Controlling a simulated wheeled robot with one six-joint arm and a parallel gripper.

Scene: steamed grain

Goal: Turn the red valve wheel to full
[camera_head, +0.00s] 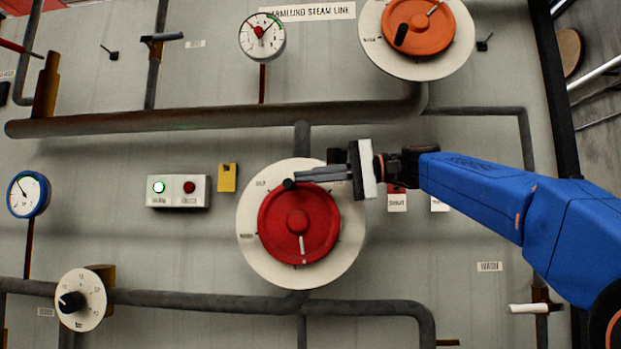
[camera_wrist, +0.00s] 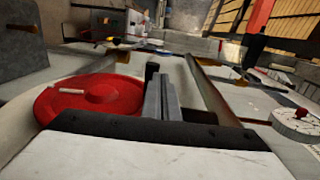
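The red valve wheel (camera_head: 297,222) sits on a round cream dial plate (camera_head: 256,264) in the head view. Its white pointer mark (camera_head: 302,244) points down. Its black handle knob (camera_head: 289,184) is at the upper rim. Only part of the dial lettering is readable. My gripper (camera_head: 300,177) comes in from the right, its fingers together and their tips right beside the knob. Contact is hard to tell. In the wrist view the red wheel (camera_wrist: 90,98) lies left of the fingers (camera_wrist: 162,98), and the black knob (camera_wrist: 151,70) is at their tips.
An orange wheel (camera_head: 419,27) is above right, with a thick pipe (camera_head: 200,122) below it. A switch box (camera_head: 178,190) with a lit green lamp and a yellow tag (camera_head: 227,177) are left of the red wheel. Gauges (camera_head: 28,193) and a small dial (camera_head: 82,299) are farther left.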

